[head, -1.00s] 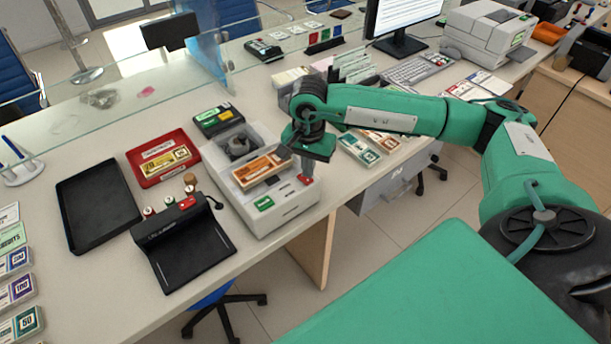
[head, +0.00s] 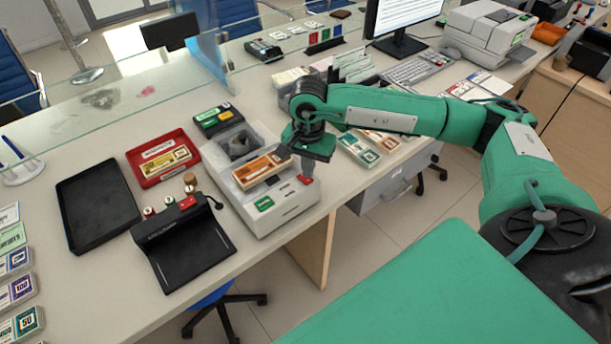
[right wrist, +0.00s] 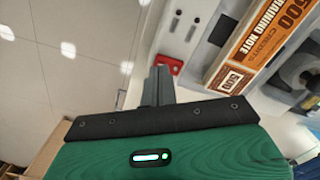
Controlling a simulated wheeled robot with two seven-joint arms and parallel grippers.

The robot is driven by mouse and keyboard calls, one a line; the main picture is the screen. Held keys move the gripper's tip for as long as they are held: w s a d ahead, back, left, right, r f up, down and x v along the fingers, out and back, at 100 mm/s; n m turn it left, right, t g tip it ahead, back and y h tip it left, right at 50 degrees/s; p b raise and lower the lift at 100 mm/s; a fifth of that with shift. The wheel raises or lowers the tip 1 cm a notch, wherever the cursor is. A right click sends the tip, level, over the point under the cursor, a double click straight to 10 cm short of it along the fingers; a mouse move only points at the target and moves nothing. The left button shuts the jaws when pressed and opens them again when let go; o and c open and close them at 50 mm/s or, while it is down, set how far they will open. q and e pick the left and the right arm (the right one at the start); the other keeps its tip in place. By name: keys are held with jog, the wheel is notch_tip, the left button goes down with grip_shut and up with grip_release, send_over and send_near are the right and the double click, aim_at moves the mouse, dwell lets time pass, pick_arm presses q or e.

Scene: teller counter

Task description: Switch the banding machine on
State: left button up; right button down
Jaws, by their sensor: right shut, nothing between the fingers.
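The white machine (head: 285,213) stands near the counter's front edge. An orange-banded note bundle (head: 262,170) lies in its top, and it also shows in the right wrist view (right wrist: 258,45). A small green panel (head: 264,204) is on its front. A red switch (head: 305,179) sits at its right end; the right wrist view shows the switch (right wrist: 168,64) close up. My right gripper (head: 307,168) is shut and empty, pointing down at the red switch. Its fingertips (right wrist: 158,75) are right beside or on the switch; I cannot tell if they touch. My left gripper is not in view.
A black device with a red part (head: 188,245), a red tray with a yellow-banded bundle (head: 140,152) and an empty black tray (head: 97,205) lie to the left. More bundles (head: 360,150) lie right of the machine, behind my arm. A glass screen (head: 110,85) runs along the back.

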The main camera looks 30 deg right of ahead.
aim_at(312, 179)
jog(key=shift+f+b, duration=0.6)
jog(key=shift+f, duration=0.05)
jog(key=shift+s+d+f+b, duration=0.15)
jog(key=shift+d+f+b, duration=0.05)
jog(key=shift+f+b, duration=0.25)
jog(key=shift+d+f, duration=0.1)
jog(key=shift+s+d+f+b, duration=0.15)
jog(key=shift+d+f+b, duration=0.05)
jog(key=shift+f+b, duration=0.2)
jog(key=shift+r, duration=0.2)
jog(key=shift+w+a+r+p, duration=0.15)
jog(key=shift+r+p, duration=0.2)
jog(key=shift+r, duration=0.4)
jog(key=shift+w+a+r+p, duration=0.15)
jog(key=shift+r+p, duration=0.25)
jog(key=shift+r, duration=0.4)
jog(key=shift+a+r+p, duration=0.2)
jog(key=shift+r+p, duration=0.15)
jog(key=shift+r, duration=0.4)
jog(key=shift+r+p, duration=0.6)
jog(key=shift+r, duration=0.75)
